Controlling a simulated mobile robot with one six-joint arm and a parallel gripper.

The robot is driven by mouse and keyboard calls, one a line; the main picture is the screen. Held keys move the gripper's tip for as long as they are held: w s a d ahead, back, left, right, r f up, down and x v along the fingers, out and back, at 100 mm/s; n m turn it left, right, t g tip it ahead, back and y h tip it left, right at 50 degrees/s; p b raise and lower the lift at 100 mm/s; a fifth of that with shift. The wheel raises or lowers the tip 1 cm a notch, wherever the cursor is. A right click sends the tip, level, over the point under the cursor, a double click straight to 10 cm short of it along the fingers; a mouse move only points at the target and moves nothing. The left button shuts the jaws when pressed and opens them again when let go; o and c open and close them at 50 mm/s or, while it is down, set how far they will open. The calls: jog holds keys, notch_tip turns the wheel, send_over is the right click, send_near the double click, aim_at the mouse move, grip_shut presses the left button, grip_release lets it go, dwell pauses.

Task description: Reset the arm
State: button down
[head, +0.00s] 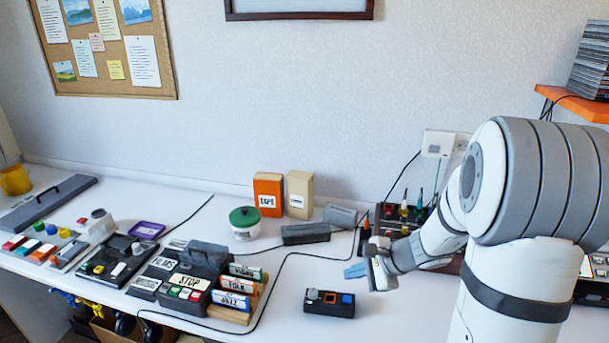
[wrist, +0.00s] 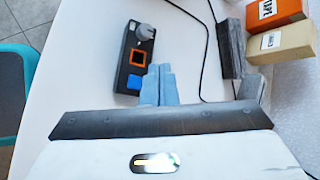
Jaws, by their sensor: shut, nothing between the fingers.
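My gripper (head: 356,270) is at the end of my white and grey arm, right of centre in the head view. Its light blue fingers are together with nothing between them. In the wrist view the closed fingers (wrist: 158,84) point up the picture, over the white table. A small black box (head: 329,303) with a grey knob, an orange-ringed button and a blue button lies in front of the gripper. The same box shows in the wrist view (wrist: 128,72), just beyond and left of the fingertips. I see no contact between them.
Orange (head: 268,194) and cream (head: 299,194) boxes stand near the wall. A white pot with a green lid (head: 244,222) is left of them. A dark rack (head: 386,223) with colored items is behind my arm. Labelled blocks (head: 190,280) and cables crowd the left.

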jog(key=s+a+r+n+g+h+p, duration=0.2)
jog(key=s+a+r+n+g+p, duration=0.15)
jog(key=s+r+n, duration=0.55)
jog(key=s+d+r+n+h, duration=0.1)
jog(key=s+r+n+h, duration=0.1)
jog(key=s, duration=0.3)
jog(key=s+d+r+n+h+p, duration=0.1)
jog(key=s+r+n+h, duration=0.2)
jog(key=s, duration=0.3)
jog(key=shift+d+n+t, duration=0.35)
jog(key=shift+n+t, duration=0.1)
jog(key=shift+n, duration=0.45)
jog(key=c, duration=2.1)
grip_release()
